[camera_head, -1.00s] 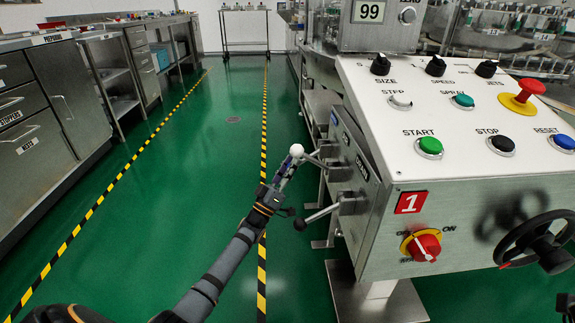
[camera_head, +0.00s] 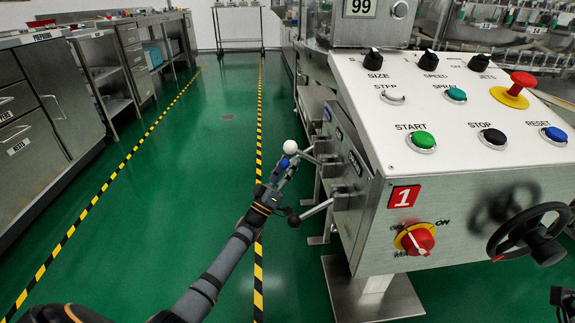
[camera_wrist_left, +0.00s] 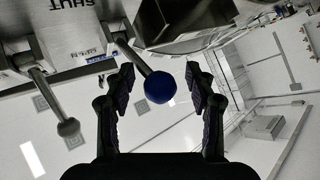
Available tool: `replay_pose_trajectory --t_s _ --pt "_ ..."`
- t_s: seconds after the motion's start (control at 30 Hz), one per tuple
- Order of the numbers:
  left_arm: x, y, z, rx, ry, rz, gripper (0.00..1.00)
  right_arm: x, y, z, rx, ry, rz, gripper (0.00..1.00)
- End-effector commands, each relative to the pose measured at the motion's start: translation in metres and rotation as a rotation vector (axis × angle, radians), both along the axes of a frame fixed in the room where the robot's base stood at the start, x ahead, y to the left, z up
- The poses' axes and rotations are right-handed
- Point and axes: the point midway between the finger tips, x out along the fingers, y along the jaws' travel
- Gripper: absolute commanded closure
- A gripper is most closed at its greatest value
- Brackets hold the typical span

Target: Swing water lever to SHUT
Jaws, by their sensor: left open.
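A lever with a blue ball knob (camera_head: 285,162) sticks out from the left side panel of the machine, and the blue knob also shows in the left wrist view (camera_wrist_left: 160,87). My left gripper (camera_head: 280,174) is at this knob. In the left wrist view, its two fingers (camera_wrist_left: 158,80) stand apart on either side of the blue ball, with gaps visible. An upside-down SHUT label (camera_wrist_left: 75,14) shows on the panel there.
A white-knobbed lever (camera_head: 290,147) is just above the blue knob, and a dark-knobbed lever (camera_head: 294,220) is just below my gripper. The control box (camera_head: 455,215) with buttons and a handwheel (camera_head: 530,234) stands to the right. Green floor (camera_head: 190,190) is open at left.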

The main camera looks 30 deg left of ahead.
Motion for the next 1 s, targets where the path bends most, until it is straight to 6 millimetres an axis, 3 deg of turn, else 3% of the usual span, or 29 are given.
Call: replay_pose_trajectory --t_s 0.17,0.6,1.0 --pt "-0.01 0.002 -0.007 0.0 0.0 -0.001 0.45 -0.001 0.0 0.001 -0.001 -0.003 0.0 0.28" --pt "-0.083 0.015 -0.064 0.001 0.001 -0.004 0.45 0.0 0.0 0.001 -0.001 -0.001 0.0 0.28" --pt "-0.093 0.017 -0.071 0.0 -0.001 -0.004 0.45 0.0 0.0 0.001 -0.001 0.0 0.0 0.28"
